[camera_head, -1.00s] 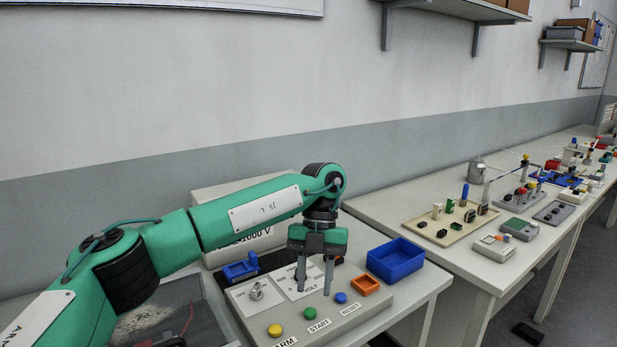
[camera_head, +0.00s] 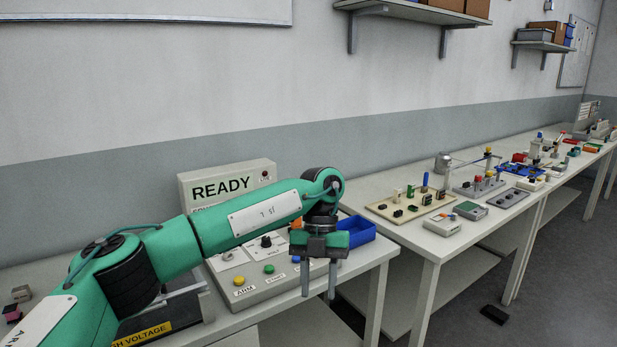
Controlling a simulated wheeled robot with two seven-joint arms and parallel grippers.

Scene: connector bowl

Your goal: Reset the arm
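My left arm is green and reaches in from the left. Its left gripper (camera_head: 319,280) points down with its two grey fingers apart and nothing between them. It is at the front right edge of the grey control panel (camera_head: 262,291), to the right of the buttons. The panel has a yellow ARM button (camera_head: 239,281), a green START button (camera_head: 269,269) and a blue button (camera_head: 295,259), partly hidden by the gripper. A black knob (camera_head: 266,241) and a silver knob (camera_head: 228,256) sit behind them. My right gripper is not in view.
A box with a READY sign (camera_head: 221,186) stands behind my arm. A blue bin (camera_head: 360,230) is right of the gripper. A high-voltage unit (camera_head: 145,334) lies at lower left. More benches with several boards and devices stretch to the right.

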